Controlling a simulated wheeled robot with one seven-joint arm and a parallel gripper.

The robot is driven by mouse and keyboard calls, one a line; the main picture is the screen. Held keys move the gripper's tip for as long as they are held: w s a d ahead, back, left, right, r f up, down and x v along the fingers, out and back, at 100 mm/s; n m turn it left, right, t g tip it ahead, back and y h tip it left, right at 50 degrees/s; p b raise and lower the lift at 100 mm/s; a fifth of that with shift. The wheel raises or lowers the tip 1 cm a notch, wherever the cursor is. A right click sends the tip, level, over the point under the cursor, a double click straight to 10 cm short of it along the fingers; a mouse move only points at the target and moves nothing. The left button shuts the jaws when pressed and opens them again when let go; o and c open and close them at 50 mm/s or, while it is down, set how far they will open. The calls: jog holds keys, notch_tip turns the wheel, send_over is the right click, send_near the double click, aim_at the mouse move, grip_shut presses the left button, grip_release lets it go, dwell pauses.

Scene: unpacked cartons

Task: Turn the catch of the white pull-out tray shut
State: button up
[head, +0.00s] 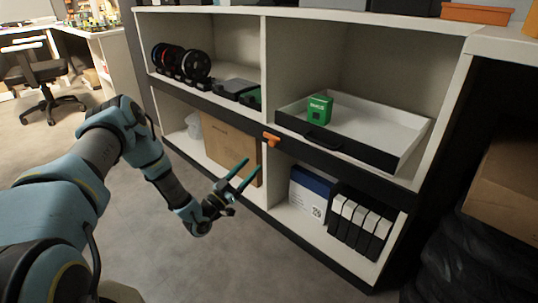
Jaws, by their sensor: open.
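The white pull-out tray (366,127) with a black front and dark handle sits in the upper right compartment of the shelf unit. A small orange catch (271,139) is on the black shelf edge at the middle divider, left of the tray front. It lies roughly level in the picture. My gripper (252,165) is open and empty, its two teal fingers pointing up and right toward the catch. The fingertips appear below and left of the catch, apart from it.
A green box (319,109) stands in the tray. Below are a blue-and-white box (310,191) and several black-and-white binders (358,226). Spools (182,62) sit upper left. A cardboard carton (505,185) is at right.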

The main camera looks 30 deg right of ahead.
aim_at(271, 144)
jog(key=b+x, duration=0.1)
jog(key=x, duration=0.9)
jog(key=shift+w+d+r, duration=0.1)
jog(key=shift+d+r, duration=0.05)
jog(key=shift+d, duration=0.15)
jog(key=shift+c, duration=0.3)
grip_shut()
